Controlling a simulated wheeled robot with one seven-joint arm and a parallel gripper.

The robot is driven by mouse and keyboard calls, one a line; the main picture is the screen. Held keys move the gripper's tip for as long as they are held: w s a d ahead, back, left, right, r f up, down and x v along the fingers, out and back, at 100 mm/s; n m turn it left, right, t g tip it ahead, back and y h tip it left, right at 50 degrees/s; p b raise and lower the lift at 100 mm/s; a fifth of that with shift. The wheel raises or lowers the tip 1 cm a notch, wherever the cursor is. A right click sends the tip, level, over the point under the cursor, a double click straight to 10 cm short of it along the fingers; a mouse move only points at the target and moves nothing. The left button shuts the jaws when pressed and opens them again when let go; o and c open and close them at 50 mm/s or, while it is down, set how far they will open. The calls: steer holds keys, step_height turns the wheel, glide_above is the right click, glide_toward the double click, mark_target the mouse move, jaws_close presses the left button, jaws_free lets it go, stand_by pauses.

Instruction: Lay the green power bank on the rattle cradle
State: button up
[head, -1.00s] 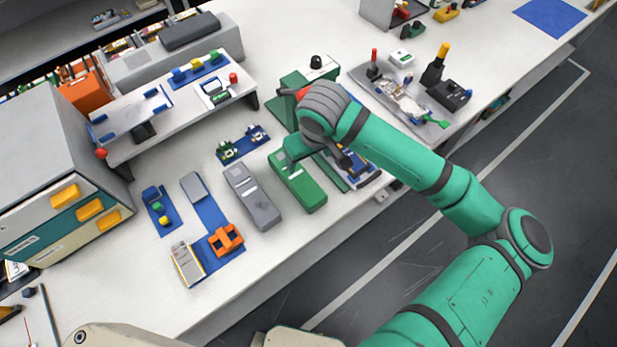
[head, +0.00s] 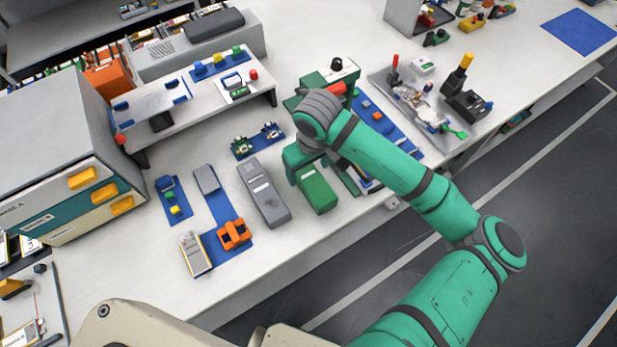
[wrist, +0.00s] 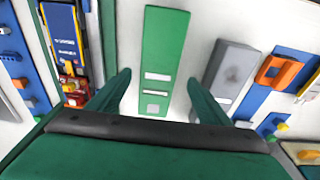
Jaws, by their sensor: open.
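The green power bank (head: 318,192) lies flat on the white bench, beside a grey one of similar shape. It also shows in the wrist view (wrist: 166,45) as a long green block with pale labels. My gripper (wrist: 158,78) is open and empty, its two green fingers spread to either side of the power bank's near part in that view. In the head view my wrist and arm hide the bank's far end. A raised white stand with blue corner brackets (head: 140,112) is at the left back; I take it for the rattle cradle, but cannot be sure.
The grey power bank (head: 264,192) is close to the left of the green one. An orange clip piece (head: 234,234) sits on a blue mat. A drawer cabinet (head: 75,160) stands at left. A tray with tools (head: 430,100) lies to the right. Bench is bare near its front edge.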

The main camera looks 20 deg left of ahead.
mark_target(309, 175)
steer(key=f, duration=0.4)
steer(key=shift+w+f, duration=0.2)
steer(key=shift+w, duration=0.1)
steer(key=c, duration=1.4)
steer(key=shift+r, duration=0.15)
steer(key=shift+c, duration=0.2)
